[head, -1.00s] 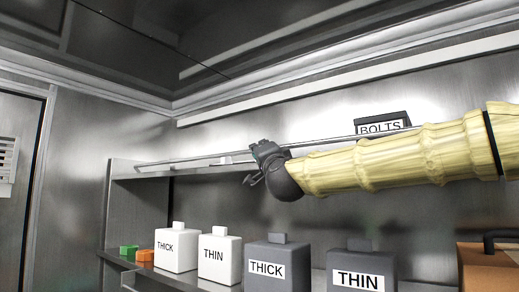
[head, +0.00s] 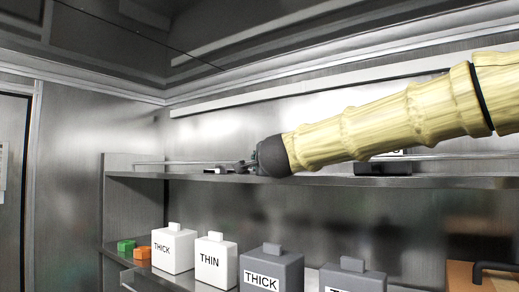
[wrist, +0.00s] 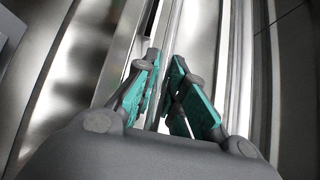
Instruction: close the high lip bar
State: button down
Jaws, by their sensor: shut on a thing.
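The high lip bar (head: 190,162) is a thin metal rail running along the front of the upper shelf (head: 130,175), just above the shelf's edge. My gripper (head: 249,165) is at the bar, left of the middle of the head view, and is shut on it. In the wrist view my gripper (wrist: 165,62) shows teal finger pads close together, with metal strips running lengthwise beyond them. The fingers hide the exact grip. My yellow-sleeved arm reaches in from the right and covers part of the bar.
A dark box (head: 382,168) stands on the upper shelf, partly hidden by my arm. A brown case (head: 460,275) is at lower right.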

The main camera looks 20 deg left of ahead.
jog(key=shift+w+d+r+m+g+p, duration=0.15)
jog(key=shift+w+m+g+p, duration=0.15)
jog(key=shift+m+g+p, duration=0.65)
jog(key=shift+n+t+p, duration=0.25)
jog(key=shift+p, duration=0.2)
jog(key=c, duration=1.5)
grip_release()
jog(key=shift+w, duration=0.1)
jog(key=shift+f+h+b, duration=0.3)
jog(key=shift+f+b, duration=0.05)
jog(key=shift+b, duration=0.2)
